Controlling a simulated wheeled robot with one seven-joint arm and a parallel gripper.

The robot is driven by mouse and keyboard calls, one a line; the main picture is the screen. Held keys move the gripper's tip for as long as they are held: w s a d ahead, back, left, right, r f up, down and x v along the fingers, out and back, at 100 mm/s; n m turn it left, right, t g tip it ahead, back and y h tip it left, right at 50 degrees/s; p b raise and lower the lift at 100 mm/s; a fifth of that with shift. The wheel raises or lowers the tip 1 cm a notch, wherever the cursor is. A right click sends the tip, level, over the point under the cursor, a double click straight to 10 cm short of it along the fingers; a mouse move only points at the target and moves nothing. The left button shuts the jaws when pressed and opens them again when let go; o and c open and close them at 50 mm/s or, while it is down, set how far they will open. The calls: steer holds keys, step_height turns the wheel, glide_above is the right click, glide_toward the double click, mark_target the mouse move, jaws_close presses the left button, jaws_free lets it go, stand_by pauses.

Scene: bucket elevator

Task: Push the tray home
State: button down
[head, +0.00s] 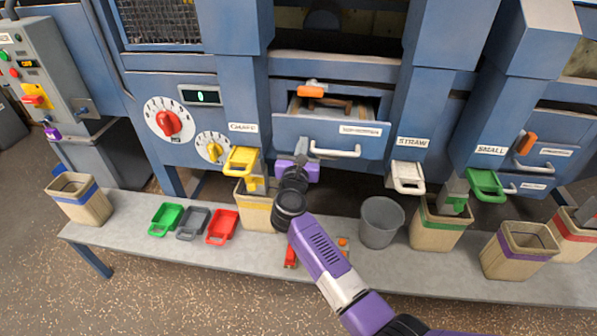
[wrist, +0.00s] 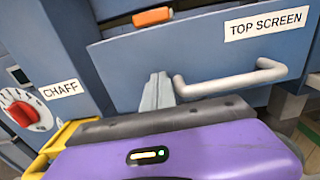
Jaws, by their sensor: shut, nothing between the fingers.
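The tray is a blue drawer labelled TOP SCREEN (head: 290,130), also large in the wrist view (wrist: 190,58). In the head view it stands out from its blue housing, with its open top showing behind the front. A pale bar handle (head: 335,151) is on the front, also in the wrist view (wrist: 230,83). An orange latch (head: 310,91) sits above the front, also in the wrist view (wrist: 152,16). My gripper (head: 301,158) is shut and empty, its fingertips (wrist: 158,88) at the lower front, just left of the handle. I cannot tell whether they touch.
A yellow chaff gate (head: 240,160) is close left of my gripper. A grey bucket (head: 381,222) and several wooden bins stand on the bench (head: 140,234) below. Green, grey and red scoops (head: 222,227) lie at left. A white straw gate (head: 408,177) is at right.

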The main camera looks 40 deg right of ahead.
mark_target(311, 109)
steer(key=b+x, duration=0.8)
steer(key=x, duration=0.8)
steer(key=shift+w+f+b, duration=0.1)
steer(key=shift+b, duration=0.3)
steer(key=shift+w+d, duration=0.1)
steer(key=shift+d, duration=0.15)
steer(key=shift+r, duration=0.35)
steer(key=shift+d+r, duration=0.15)
